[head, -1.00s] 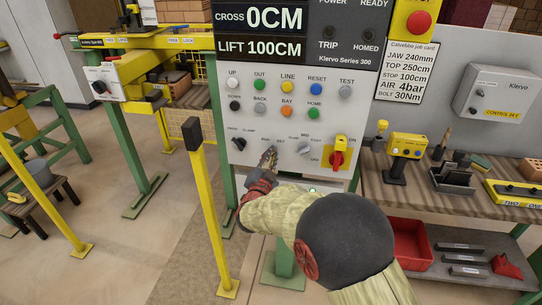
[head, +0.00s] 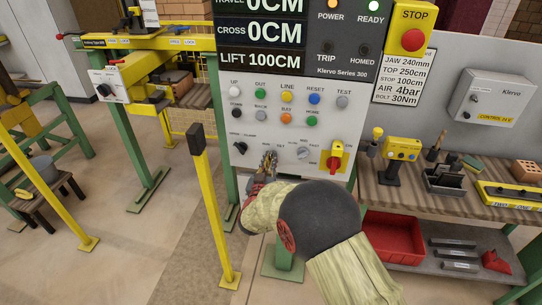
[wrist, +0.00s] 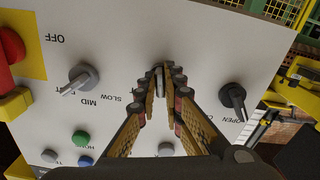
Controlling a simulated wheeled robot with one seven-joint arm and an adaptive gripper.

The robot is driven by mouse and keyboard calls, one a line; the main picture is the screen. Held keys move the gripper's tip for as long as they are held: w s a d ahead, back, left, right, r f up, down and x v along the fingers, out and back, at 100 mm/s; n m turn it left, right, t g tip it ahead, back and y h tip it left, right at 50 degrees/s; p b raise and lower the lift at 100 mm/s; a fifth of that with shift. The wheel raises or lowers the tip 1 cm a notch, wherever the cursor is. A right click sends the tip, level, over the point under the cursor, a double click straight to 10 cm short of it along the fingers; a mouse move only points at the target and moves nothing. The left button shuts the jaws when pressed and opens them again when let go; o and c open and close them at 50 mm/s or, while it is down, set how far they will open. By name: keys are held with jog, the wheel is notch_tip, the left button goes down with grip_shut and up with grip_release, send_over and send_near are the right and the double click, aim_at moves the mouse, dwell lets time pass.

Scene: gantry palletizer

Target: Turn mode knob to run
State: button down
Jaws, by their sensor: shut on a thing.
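The control panel (head: 250,172) stands upright in front of me. The mode knob (wrist: 158,78) is on its lower row, between the clamp knob and the speed knob. In the wrist view a narrow grey piece of it shows between my fingertips. My gripper (head: 269,160) is at the panel and shut on this knob; it also shows in the wrist view (wrist: 160,84). The fingers hide most of the knob, so its pointing direction cannot be read.
The black clamp knob (wrist: 233,97) and grey speed knob (wrist: 80,78) flank my fingers. A red switch on a yellow plate (head: 334,160) lies further right. Coloured buttons sit above. A yellow post (head: 208,215) stands left of my arm, a workbench (head: 440,200) right.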

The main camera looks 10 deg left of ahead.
jog(key=n+p, duration=0.3)
jog(key=n, duration=0.2)
jog(key=shift+a+r, duration=0.1)
jog(key=shift+r, duration=0.05)
jog(key=shift+n, duration=0.3)
dwell(0.3)
jog(key=c, duration=1.9)
grip_release()
jog(key=shift+w, duration=0.1)
jog(key=s, duration=1.2)
jog(key=shift+a, duration=0.25)
